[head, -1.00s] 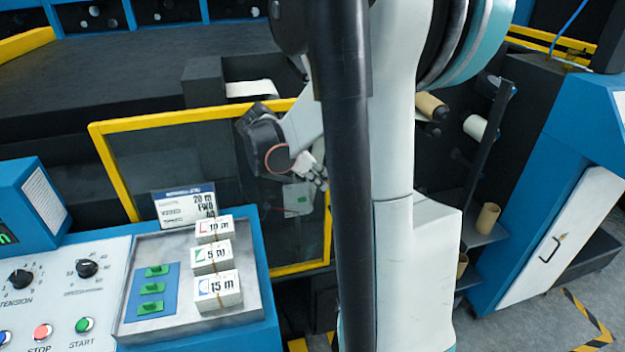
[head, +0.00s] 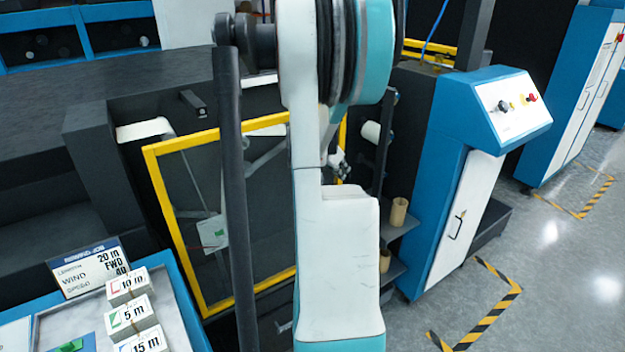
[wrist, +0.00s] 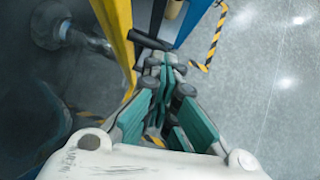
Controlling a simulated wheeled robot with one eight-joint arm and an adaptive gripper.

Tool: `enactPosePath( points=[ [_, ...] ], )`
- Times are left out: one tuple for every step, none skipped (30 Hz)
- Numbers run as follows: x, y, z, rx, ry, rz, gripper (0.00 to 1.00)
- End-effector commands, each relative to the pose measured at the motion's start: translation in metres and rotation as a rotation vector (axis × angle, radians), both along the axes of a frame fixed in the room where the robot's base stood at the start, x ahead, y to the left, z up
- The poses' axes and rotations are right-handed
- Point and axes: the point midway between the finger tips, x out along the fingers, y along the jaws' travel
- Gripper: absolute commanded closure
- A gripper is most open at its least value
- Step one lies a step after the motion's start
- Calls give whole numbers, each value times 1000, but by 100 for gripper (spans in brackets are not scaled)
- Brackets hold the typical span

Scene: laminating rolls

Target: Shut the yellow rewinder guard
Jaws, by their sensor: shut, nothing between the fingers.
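The yellow rewinder guard (head: 172,145) is a yellow frame with a see-through dark panel, standing in front of the dark machine. My arm hides part of its middle and right side. In the head view, my gripper (head: 341,165) shows small beside the guard's right edge, partly behind my arm. In the wrist view, my gripper (wrist: 168,66) is shut with nothing between its teal-padded fingers. A yellow guard bar (wrist: 118,38) runs just left of the fingers. A dark bar (wrist: 148,40) lies near the fingertips; I cannot tell whether they touch. How far the guard stands open is unclear.
A blue and white cabinet (head: 462,190) and a rack holding cardboard cores (head: 398,212) stand right of the guard. The grey floor (head: 560,270) at right is clear.

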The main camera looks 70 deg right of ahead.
Motion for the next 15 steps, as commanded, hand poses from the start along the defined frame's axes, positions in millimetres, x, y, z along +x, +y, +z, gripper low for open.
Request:
enactPosePath(
  points=[
    [-13,-17,0,0,-1,-7,100],
    [-18,-25,0,1,-1,-7,100],
    [-26,-37,1,-1,-1,-7,100],
    [-31,-45,1,0,-1,-6,100],
    [-37,-53,0,0,0,-6,100],
    [-44,-64,0,0,0,-5,100],
    [-49,-71,1,0,-1,-4,100],
    [-54,-78,1,0,-1,-4,100],
    [-60,-88,1,0,0,-4,100],
    [-64,-94,1,0,0,-4,100],
    [-68,-100,0,0,0,-4,100],
    [-73,-108,0,0,-1,-3,100],
    [-77,-113,1,0,-1,-3,100],
    [-80,-118,1,0,-1,-3,100],
    [-84,-124,0,1,0,-3,100]
  ],
)
